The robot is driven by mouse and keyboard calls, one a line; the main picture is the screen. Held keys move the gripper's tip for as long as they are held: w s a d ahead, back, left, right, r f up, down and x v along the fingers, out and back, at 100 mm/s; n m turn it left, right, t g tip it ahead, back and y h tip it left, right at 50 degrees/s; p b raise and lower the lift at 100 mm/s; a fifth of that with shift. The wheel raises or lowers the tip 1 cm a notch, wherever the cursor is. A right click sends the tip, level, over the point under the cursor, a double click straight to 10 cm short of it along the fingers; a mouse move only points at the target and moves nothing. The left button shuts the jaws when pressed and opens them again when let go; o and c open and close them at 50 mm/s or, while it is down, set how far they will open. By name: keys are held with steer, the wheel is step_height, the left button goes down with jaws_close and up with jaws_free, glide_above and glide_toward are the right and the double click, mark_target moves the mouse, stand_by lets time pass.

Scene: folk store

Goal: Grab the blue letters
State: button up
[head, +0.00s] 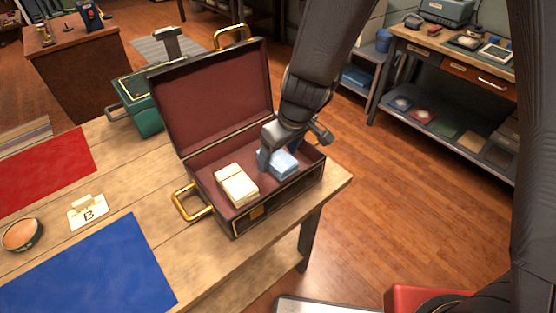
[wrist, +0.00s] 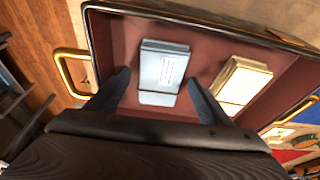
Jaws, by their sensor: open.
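The blue letters (head: 284,163) are a small tied bundle lying in the right part of an open dark case (head: 232,222) with a maroon lining. In the wrist view the blue letters (wrist: 163,68) lie ahead of my gripper (wrist: 160,88), with a dark band across them. The gripper's fingers are apart, one at each side of the bundle's near end. In the head view my gripper (head: 281,155) reaches down into the case and partly hides the bundle. I cannot tell whether the fingers touch it.
A cream letter bundle (head: 237,184) lies left of the blue one, close to a finger in the wrist view. The case's raised lid (head: 215,100) stands behind. A blue mat (head: 95,268), a red mat (head: 42,168), a "B" card (head: 88,212) and a bowl (head: 22,234) are on the table.

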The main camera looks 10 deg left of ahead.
steer(key=shift+f, duration=0.15)
steer(key=c, duration=1.1)
